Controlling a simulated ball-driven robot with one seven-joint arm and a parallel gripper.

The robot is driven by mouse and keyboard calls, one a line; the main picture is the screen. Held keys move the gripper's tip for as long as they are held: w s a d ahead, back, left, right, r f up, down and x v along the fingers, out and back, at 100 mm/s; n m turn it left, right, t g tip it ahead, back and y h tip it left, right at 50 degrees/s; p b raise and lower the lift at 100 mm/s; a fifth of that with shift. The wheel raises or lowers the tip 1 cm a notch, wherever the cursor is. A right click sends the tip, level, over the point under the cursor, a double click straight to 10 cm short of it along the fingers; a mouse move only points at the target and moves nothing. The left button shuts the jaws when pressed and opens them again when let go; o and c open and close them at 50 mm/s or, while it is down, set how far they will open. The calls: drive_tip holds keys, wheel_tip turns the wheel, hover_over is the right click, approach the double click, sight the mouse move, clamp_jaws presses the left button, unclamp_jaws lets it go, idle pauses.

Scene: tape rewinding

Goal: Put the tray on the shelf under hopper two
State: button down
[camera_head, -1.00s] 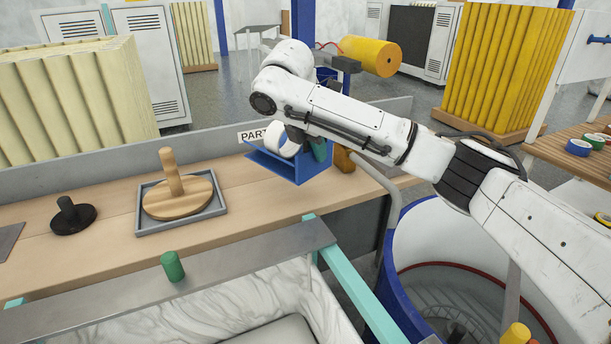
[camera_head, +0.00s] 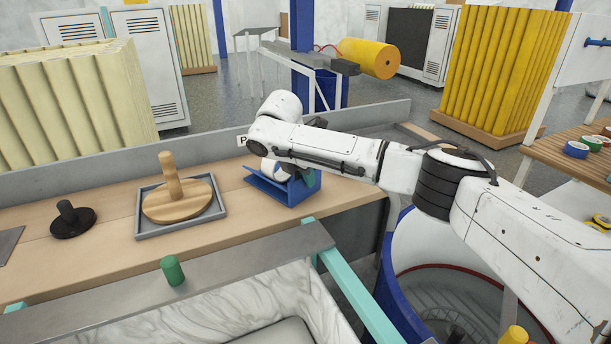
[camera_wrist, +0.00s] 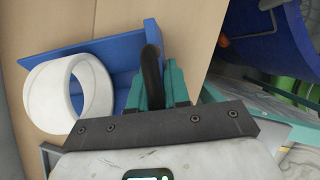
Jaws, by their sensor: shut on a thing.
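The blue tray (camera_head: 285,194) is at the right part of the wooden bench in the head view, with a white roll (camera_head: 276,168) in it. In the wrist view the tray (camera_wrist: 112,52) shows its blue walls, and the roll (camera_wrist: 68,92) lies at its left. My gripper (camera_wrist: 155,85) has teal fingers shut on a dark upright handle (camera_wrist: 151,70) at the tray's right side. In the head view my arm covers most of the gripper. I cannot tell whether the tray touches the bench. I cannot make out a shelf or hopper marked two.
A grey square tray (camera_head: 218,208) with a wooden disc and peg (camera_head: 172,185) stands left on the bench (camera_head: 110,235). A black knobbed disc (camera_head: 72,220) is further left. A teal-edged, marble-lined bin (camera_head: 260,300) and a blue-rimmed drum (camera_head: 390,285) are in front.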

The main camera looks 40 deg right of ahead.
drive_tip(key=shift+f, duration=0.1)
drive_tip(key=c, duration=1.1)
unclamp_jaws()
